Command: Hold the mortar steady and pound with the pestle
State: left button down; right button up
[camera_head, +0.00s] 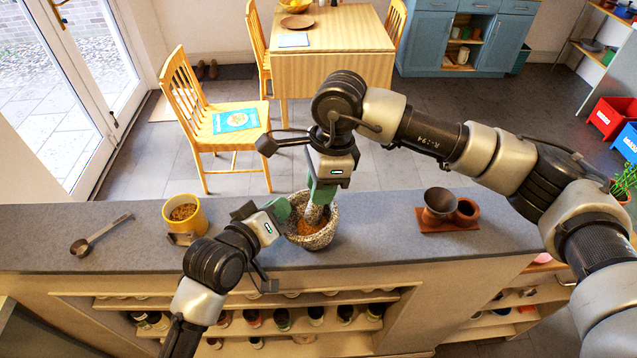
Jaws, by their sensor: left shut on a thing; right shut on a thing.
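The grey speckled stone mortar (313,237) stands upright on the dark counter, with orange-brown ground stuff inside it. My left gripper (280,211) is shut on the mortar's left rim. The grey pestle (314,213) stands in the mortar, its lower end down in the bowl. My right gripper (322,190) is above the mortar, shut on the upper part of the pestle and hiding its top. I cannot tell whether the pestle's tip touches the bottom.
A yellow cup (200,222) of brown grains and a dark spoon (98,236) lie to the left on the counter (370,225). A dark funnel-topped vessel (439,203) and a brown pot (467,211) stand on a reddish tray to the right. Shelves of jars are below the counter.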

jog(key=shift+f, duration=0.1)
dwell(0.4)
jog(key=shift+f, duration=1.2)
jog(key=shift+r, duration=1.05)
dwell(0.4)
dwell(0.4)
jog(key=shift+f, duration=1.1)
jog(key=shift+r, duration=1.1)
